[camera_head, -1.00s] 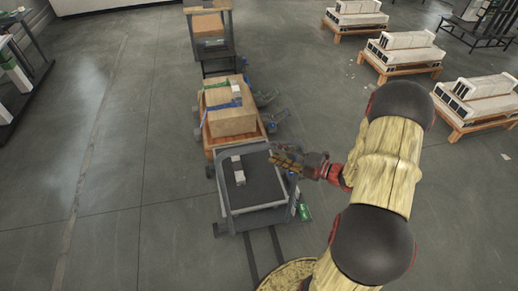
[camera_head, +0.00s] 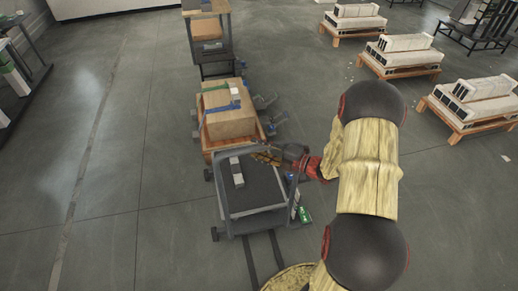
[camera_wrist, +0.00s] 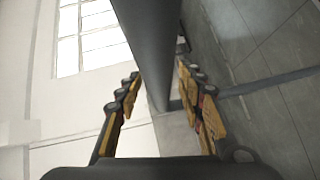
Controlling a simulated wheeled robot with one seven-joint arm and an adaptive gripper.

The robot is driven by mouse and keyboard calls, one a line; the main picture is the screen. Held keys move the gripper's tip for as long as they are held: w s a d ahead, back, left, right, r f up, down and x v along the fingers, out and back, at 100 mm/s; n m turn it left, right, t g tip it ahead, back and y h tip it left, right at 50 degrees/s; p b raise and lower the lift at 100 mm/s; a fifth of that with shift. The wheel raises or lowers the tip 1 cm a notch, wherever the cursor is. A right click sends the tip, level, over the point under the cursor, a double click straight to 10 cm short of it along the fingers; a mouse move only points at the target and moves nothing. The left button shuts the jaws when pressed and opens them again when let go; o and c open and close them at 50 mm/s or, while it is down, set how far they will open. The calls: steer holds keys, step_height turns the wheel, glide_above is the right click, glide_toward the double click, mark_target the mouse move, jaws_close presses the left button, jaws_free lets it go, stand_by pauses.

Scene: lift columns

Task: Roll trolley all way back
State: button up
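The nearest trolley (camera_head: 262,196) has a dark grey deck and a grey tube handle frame (camera_head: 252,151) at its far end. A small grey and white box (camera_head: 237,172) lies on the deck. My gripper (camera_head: 268,158) reaches in from the right at the far right part of this frame. In the wrist view, the two yellow and black fingers (camera_wrist: 158,72) stand apart on either side of a thick grey bar (camera_wrist: 152,40). The bar is between them, with narrow gaps beside it, and I see no firm grip. The contact near the fingertips is unclear.
A cart with a cardboard box (camera_head: 230,122) stands just beyond the trolley, and a taller shelf cart (camera_head: 206,48) beyond that. Wooden pallets with white blocks (camera_head: 402,52) stand at the right. A dark rack (camera_head: 20,75) is at the left. Floor (camera_head: 110,180) left of the trolley is clear.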

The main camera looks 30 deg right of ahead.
steer(key=shift+c, duration=1.4)
jaws_close()
